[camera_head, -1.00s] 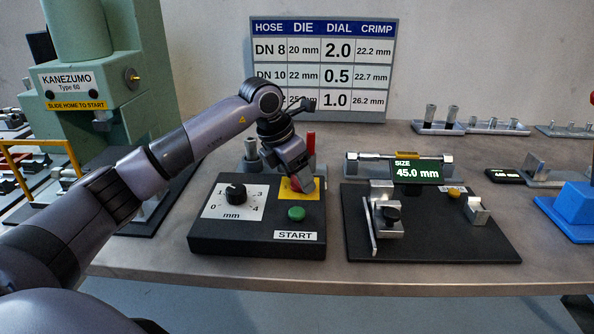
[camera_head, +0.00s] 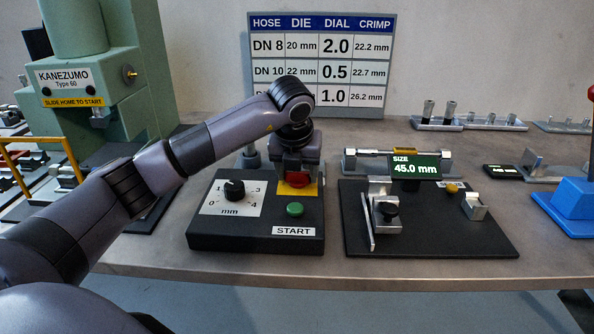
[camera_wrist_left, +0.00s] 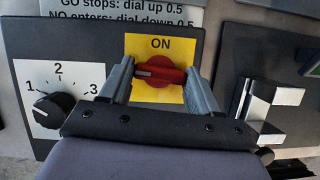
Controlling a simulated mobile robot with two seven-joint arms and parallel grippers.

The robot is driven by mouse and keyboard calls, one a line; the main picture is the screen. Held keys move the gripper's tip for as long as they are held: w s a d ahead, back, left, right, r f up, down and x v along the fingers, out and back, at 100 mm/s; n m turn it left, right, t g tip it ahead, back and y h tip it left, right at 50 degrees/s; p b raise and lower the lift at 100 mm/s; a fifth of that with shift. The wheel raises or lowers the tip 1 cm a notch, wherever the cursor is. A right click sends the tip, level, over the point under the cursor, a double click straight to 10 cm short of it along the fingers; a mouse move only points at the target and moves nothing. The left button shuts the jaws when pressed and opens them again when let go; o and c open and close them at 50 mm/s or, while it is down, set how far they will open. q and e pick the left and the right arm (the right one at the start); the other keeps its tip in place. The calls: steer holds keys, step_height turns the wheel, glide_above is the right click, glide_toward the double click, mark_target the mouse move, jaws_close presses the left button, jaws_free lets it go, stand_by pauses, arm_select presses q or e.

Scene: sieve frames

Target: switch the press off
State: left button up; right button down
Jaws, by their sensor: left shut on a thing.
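The control box (camera_head: 205,235) of the press stands at the table's front, with a dial (camera_head: 234,190), a green START button (camera_head: 295,209) and a red rotary switch (camera_head: 298,181) on a yellow plate. In the left wrist view the red switch (camera_wrist_left: 160,72) has its grip lying crosswise, with a pale mark at its left end, below the word ON. My left gripper (camera_head: 298,172) points down over the switch and is shut on it, one finger at each end of the grip. My right gripper is not in view.
The green press (camera_head: 100,70) stands at the back left. A black measuring fixture (camera_head: 430,235) with a 45.0 mm display (camera_head: 415,167) sits just right of the box. A chart board (camera_head: 320,65) stands behind. Bare table lies along the front edge.

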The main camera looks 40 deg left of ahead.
arm_select(q)
steer(key=shift+n, duration=0.7)
steer(key=o, duration=1.1)
steer(key=shift+c, duration=0.2)
steer(key=v, duration=0.7)
steer(key=shift+d+b, duration=0.15)
steer(key=shift+b, duration=0.15)
steer(key=shift+r+g, duration=0.1)
steer(key=shift+g, duration=0.2)
